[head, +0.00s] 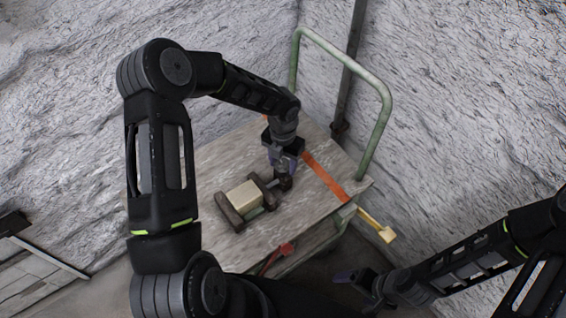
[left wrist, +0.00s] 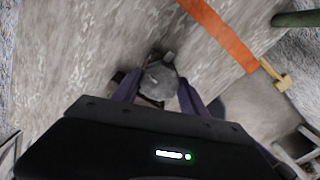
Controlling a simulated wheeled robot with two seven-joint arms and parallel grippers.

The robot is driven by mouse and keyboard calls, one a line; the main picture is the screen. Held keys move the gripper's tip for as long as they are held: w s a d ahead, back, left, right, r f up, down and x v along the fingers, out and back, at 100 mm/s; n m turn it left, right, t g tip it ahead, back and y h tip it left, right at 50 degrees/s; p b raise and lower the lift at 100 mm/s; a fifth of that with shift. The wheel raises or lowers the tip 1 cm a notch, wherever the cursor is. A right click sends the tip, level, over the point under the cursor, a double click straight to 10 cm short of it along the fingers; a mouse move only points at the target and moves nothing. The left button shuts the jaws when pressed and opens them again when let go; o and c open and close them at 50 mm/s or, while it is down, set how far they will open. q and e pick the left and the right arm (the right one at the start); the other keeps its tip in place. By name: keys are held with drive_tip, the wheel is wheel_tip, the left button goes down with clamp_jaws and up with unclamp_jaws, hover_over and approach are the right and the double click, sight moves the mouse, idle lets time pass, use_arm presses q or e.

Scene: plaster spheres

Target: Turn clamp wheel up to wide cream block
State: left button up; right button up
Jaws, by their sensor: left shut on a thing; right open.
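A wide cream block (head: 243,195) sits between the two dark jaws of a clamp (head: 229,212) on the cart's top. The clamp wheel (head: 286,183) is at the clamp's right end, mostly hidden under my left gripper (head: 284,165) in the head view. In the left wrist view the grey round wheel (left wrist: 160,82) lies between the two purple fingers of my left gripper (left wrist: 160,100), which is shut on it. Whether the clamp's jaw touches the block on the wheel side I cannot tell. My right gripper (head: 362,283) is open and empty, low at the right, away from the clamp.
The clamp rests on a worn cart top (head: 215,160) with an orange stripe (head: 326,177). A green handle (head: 388,100) rises at the cart's far right. A yellow lever (head: 378,228) and a red lever (head: 279,258) stick out from the cart. Rough pale walls stand behind.

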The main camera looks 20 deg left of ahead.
sight(283, 164)
use_arm(q)
drive_tip(key=shift+s, duration=0.1)
idle(0.5)
drive_tip(key=o, duration=1.3)
drive_tip(key=shift+o, duration=0.2)
drive_tip(key=shift+r, duration=0.1)
wheel_tip(283, 164, up, 8)
drive_tip(key=shift+f, duration=0.2)
